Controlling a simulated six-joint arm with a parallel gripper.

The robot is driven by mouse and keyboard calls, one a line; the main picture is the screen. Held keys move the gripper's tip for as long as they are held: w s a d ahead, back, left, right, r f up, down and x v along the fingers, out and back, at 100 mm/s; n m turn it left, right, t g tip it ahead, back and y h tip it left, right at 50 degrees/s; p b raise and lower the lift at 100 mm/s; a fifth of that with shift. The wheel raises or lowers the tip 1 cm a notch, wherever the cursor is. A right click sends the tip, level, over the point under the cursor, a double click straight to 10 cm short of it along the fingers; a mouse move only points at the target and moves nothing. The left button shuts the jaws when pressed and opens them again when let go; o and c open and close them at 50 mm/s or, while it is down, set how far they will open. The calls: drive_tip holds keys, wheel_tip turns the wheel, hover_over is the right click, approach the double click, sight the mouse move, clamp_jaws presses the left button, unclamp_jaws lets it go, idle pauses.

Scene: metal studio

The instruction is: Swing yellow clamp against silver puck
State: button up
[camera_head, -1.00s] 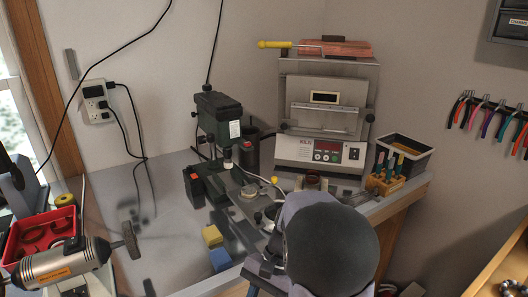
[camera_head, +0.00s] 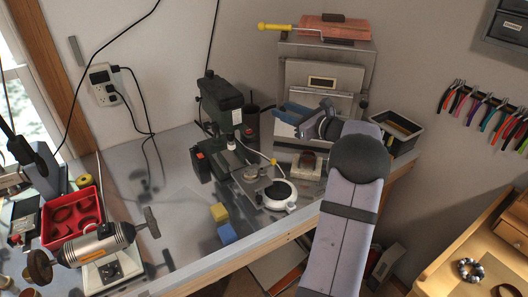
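A yellow knob (camera_head: 273,162) tops a thin curved pale arm that runs down to a round white-and-dark base (camera_head: 281,195); this looks like the yellow clamp. A small silver disc (camera_head: 251,174), probably the silver puck, lies on the drill press plate left of the knob. The knob appears apart from the disc. My gripper (camera_head: 279,110) is raised in front of the kiln, above and slightly right of the knob. Its two blue fingers point left and look separated, with nothing visible between them. My arm rises from the lower right.
The green drill press (camera_head: 221,105) stands left of the disc. The kiln (camera_head: 322,92) is behind my gripper. A dark bin (camera_head: 397,128) stands at right. The bench's left middle is mostly clear.

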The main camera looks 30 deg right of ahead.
sight(268, 167)
drive_tip(key=s+a+f+y+b, duration=0.1)
drive_tip(key=f+b, duration=0.1)
drive_tip(key=f, duration=0.3)
drive_tip(key=s+a+f+n+y+b, duration=0.1)
drive_tip(key=s+f+b, duration=0.1)
drive_tip(key=f, duration=0.4)
drive_tip(key=s+a+f+y+b, duration=0.2)
drive_tip(key=f+b, duration=0.1)
drive_tip(key=f, duration=0.2)
drive_tip(key=shift+s+f, duration=0.1)
drive_tip(key=shift+f, duration=0.2)
drive_tip(key=shift+a+r+n, duration=0.1)
drive_tip(key=shift+a+n, duration=0.05)
drive_tip(key=shift+n, duration=0.15)
drive_tip(key=shift+w+a+r+p, duration=0.1)
drive_tip(key=shift+w+a+p, duration=0.2)
drive_tip(key=shift+w, duration=0.3)
drive_tip(key=p+x, duration=0.2)
drive_tip(key=x, duration=0.4)
clamp_jaws()
